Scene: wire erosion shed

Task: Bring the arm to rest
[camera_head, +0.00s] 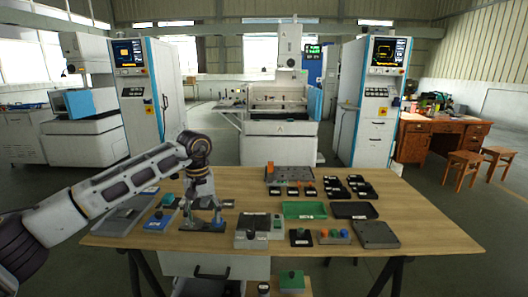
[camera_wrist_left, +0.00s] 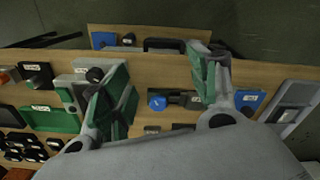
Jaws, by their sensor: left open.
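My left arm comes in from the left in the head view. My left gripper (camera_head: 203,222) points down over the front left part of the wooden table (camera_head: 420,210). In the left wrist view the two green-padded fingers of the left gripper (camera_wrist_left: 160,78) stand wide apart with nothing held between them. A blue knob (camera_wrist_left: 157,103) on a dark base shows between and below them. I cannot tell whether the fingers touch anything on the table. My right gripper is in neither view.
Near the gripper are a blue box (camera_head: 156,222) and a grey box with a black knob (camera_head: 251,234). A green tray (camera_head: 304,211), a black tray (camera_head: 354,211), a box with coloured buttons (camera_head: 334,237) and a dark grey block (camera_head: 376,235) lie further right. The right table end is bare.

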